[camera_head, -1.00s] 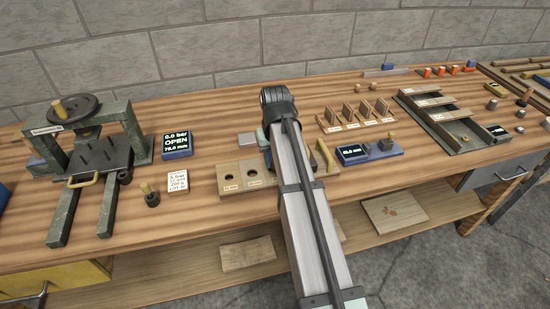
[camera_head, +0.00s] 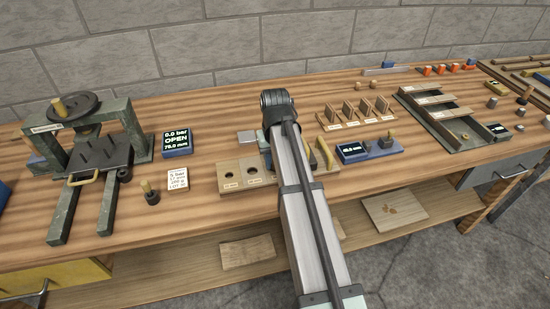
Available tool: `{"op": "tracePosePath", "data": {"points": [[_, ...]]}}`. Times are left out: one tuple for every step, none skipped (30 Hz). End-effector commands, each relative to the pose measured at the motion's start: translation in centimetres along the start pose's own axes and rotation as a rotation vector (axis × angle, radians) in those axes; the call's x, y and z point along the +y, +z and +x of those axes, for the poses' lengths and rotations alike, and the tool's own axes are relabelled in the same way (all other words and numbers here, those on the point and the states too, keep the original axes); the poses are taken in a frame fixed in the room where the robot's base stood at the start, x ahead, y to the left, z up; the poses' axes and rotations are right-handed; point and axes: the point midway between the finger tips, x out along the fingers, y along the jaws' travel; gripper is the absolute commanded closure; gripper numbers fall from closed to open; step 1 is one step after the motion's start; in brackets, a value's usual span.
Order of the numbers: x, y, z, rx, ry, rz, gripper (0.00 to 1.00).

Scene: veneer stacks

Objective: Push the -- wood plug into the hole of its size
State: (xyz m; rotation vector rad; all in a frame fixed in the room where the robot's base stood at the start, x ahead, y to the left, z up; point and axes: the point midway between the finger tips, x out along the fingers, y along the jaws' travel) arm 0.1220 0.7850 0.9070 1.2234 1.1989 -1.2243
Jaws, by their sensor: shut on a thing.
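A light wood block with holes (camera_head: 241,184) lies near the bench's front edge, left of my arm. Two dark round holes show in its left part, each with a small label too small to read. My arm crosses the block and hides its middle. Only a bit of my gripper (camera_head: 263,142) shows at the left of the arm, at the block's back edge. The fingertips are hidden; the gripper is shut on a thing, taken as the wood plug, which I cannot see. How far it is from a hole cannot be told.
A press (camera_head: 88,150) stands at the left beside a display (camera_head: 176,143) and a white card (camera_head: 177,180). A blue gauge (camera_head: 353,153) is right of my arm. Several upright veneer pieces (camera_head: 366,108) stand behind it. A slotted tray (camera_head: 440,115) lies further right.

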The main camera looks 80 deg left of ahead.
Motion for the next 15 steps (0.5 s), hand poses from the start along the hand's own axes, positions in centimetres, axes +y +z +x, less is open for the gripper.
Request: {"op": "tracePosePath", "data": {"points": [[0.00,0.01,0.12,0.000,0.000,0.000,1.00],[0.00,0.01,0.17,0.000,0.000,0.000,1.00],[0.00,0.02,0.25,0.000,0.000,0.000,1.00],[0.00,0.01,0.31,0.000,0.000,0.000,1.00],[0.00,0.00,0.30,0.000,0.000,0.000,0.64],[0.00,0.00,0.29,0.000,0.000,0.000,0.60],[-0.01,0.01,0.30,0.000,0.000,0.000,0.57],[-0.01,0.01,0.31,0.000,0.000,0.000,0.55],[-0.03,0.01,0.31,0.000,-0.001,0.000,0.51],[-0.04,0.01,0.32,0.000,-0.001,0.000,0.48],[-0.04,0.01,0.32,0.000,-0.001,0.000,0.45],[-0.05,0.01,0.33,0.000,-0.001,0.000,0.41],[-0.05,0.01,0.33,0.000,-0.001,0.000,0.38],[-0.06,0.01,0.34,0.000,-0.001,0.000,0.36],[-0.07,0.01,0.34,0.000,-0.002,-0.001,0.36]]}}
